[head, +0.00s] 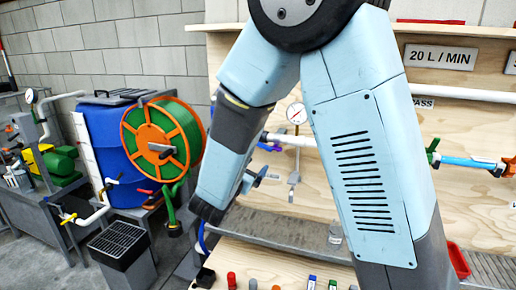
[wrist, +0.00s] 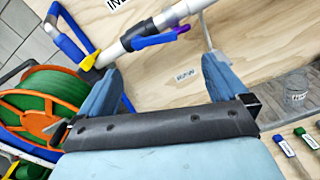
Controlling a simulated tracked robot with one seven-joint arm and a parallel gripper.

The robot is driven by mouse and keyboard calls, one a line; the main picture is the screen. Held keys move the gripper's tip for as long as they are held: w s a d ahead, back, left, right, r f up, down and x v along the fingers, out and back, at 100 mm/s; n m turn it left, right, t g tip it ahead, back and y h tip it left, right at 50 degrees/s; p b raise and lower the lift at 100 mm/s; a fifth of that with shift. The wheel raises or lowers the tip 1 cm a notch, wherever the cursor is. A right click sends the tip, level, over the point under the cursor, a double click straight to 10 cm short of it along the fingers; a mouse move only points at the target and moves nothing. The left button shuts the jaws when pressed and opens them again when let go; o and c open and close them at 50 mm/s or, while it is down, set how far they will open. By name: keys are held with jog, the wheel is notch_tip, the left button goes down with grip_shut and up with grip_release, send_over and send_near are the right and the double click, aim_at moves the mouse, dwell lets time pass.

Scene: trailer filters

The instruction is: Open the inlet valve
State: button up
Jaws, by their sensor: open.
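A blue lever with a purple end (wrist: 158,39), apparently the inlet valve's handle, sits on a white pipe (wrist: 175,14) in the wrist view. A sign cut off at the top edge (wrist: 115,2) shows only "IN". My gripper (wrist: 162,75) is open and empty, its two blue fingers pointing toward the pipe and board. The lever lies beyond and between the fingertips; I see no contact. In the head view my gripper (head: 258,181) is in front of the wooden board, below the pipe. My arm hides much of the pipe there.
A green hose reel with orange rim (head: 157,140) and a blue barrel (head: 112,160) stand left. A red-handled tool (head: 231,280) and other small items lie on the bench below. A clear jar (wrist: 297,88) is at right.

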aim_at(261, 145)
jog(key=x, duration=0.9)
jog(key=a+x, duration=0.1)
jog(key=x, duration=0.3)
jog(key=shift+w+d, duration=0.1)
jog(key=shift+w, duration=0.35)
